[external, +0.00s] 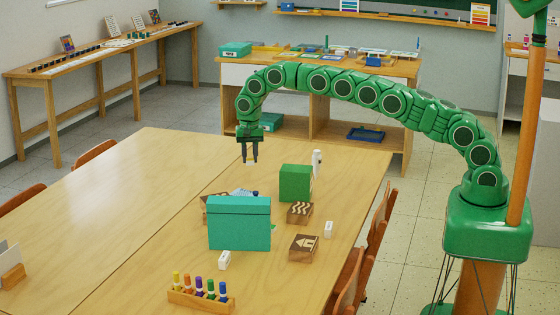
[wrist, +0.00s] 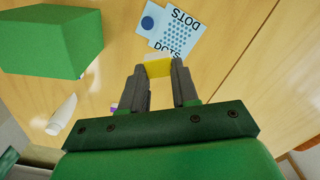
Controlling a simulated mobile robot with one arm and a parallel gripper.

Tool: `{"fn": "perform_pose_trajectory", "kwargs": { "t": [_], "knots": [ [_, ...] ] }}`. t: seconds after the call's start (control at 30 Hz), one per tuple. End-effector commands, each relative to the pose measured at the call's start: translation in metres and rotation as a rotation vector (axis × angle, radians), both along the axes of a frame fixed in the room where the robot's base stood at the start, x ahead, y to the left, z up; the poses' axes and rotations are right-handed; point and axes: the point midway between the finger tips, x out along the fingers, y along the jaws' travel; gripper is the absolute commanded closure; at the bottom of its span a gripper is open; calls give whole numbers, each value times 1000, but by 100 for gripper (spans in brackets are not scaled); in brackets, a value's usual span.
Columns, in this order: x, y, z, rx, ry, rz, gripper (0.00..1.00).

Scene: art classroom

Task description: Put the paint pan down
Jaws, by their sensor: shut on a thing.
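My gripper (external: 249,159) points down above the far part of the wooden table (external: 165,165), left of a green block. In the wrist view, my gripper (wrist: 160,78) is shut on a small yellow paint pan (wrist: 158,68), held between the fingertips. The pan appears apart from the tabletop, but its exact height is hard to tell. In the external view the pan is too small or hidden to make out.
Beside the gripper are the green block (external: 295,183), a white bottle (external: 317,163) and blue dotted cards (wrist: 177,38). A teal box (external: 238,224), wooden stamps (external: 304,248) and a marker rack (external: 201,298) stand nearer the camera. The table's left half is mostly clear.

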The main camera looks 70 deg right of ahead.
Motion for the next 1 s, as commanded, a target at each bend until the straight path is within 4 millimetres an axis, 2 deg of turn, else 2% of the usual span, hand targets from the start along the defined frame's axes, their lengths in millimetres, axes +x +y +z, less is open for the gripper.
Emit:
{"fn": "perform_pose_trajectory", "kwargs": {
  "t": [0.4,0.6,1.0],
  "knots": [
    [25,-10,-12,-3,0,-284,99],
    [29,-14,-17,-4,1,-400,99],
    [30,-16,-23,-5,5,-476,99]
  ]
}}
